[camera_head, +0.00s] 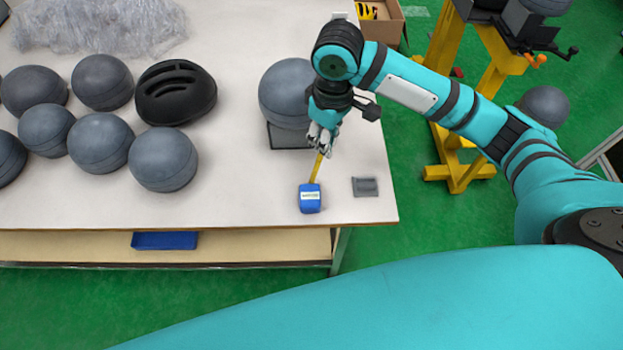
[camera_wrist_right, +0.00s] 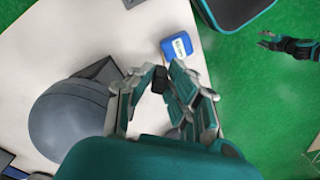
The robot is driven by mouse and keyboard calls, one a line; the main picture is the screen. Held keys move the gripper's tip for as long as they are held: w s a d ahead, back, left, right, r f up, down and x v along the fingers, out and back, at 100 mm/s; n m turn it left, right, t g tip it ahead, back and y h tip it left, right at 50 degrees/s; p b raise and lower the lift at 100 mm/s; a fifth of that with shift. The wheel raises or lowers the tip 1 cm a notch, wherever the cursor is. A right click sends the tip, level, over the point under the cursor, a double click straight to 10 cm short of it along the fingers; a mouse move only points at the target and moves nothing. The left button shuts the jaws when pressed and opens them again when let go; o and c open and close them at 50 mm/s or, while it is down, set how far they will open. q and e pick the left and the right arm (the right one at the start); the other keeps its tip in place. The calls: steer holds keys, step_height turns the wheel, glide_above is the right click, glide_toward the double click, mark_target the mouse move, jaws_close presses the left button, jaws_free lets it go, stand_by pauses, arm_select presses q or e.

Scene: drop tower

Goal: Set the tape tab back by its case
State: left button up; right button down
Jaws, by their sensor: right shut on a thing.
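The tape measure's blue case (camera_head: 310,203) with a white label stands near the table's front edge. Its yellow tape (camera_head: 316,168) runs out from the case, away from the edge, to my right gripper (camera_head: 319,149). My right gripper is shut on the tape tab, which its fingers mostly hide. The gripper is apart from the case by a short length of tape. In the right wrist view the case (camera_wrist_right: 178,46) lies just beyond the fingertips (camera_wrist_right: 160,80). My left gripper (camera_wrist_right: 265,39) shows small at the right of that view, open and empty over the floor.
A grey ball (camera_head: 284,95) on a dark stand is close beside my right gripper. A small grey block (camera_head: 365,187) lies right of the case. Several grey balls and a black helmet (camera_head: 175,93) fill the left. The table front between is clear.

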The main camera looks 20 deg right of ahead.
mark_target(310, 176)
steer(key=w+f+n, duration=0.2)
steer(key=f, duration=0.4)
steer(key=w+a+f+n, duration=0.1)
steer(key=w+f+n, duration=0.1)
steer(key=f, duration=0.4)
steer(key=w+f+n, duration=0.1)
steer(key=f+n, duration=0.3)
steer(key=f, duration=0.2)
steer(key=shift+w+a+f, duration=0.1)
steer(key=shift+w+a, duration=0.25)
steer(key=shift+w, duration=0.05)
steer(key=shift+f, duration=0.1)
steer(key=c, duration=1.3)
jaws_free()
step_height(310, 176, up, 12)
steer(key=shift+r+b, duration=0.15)
steer(key=shift+b, duration=0.25)
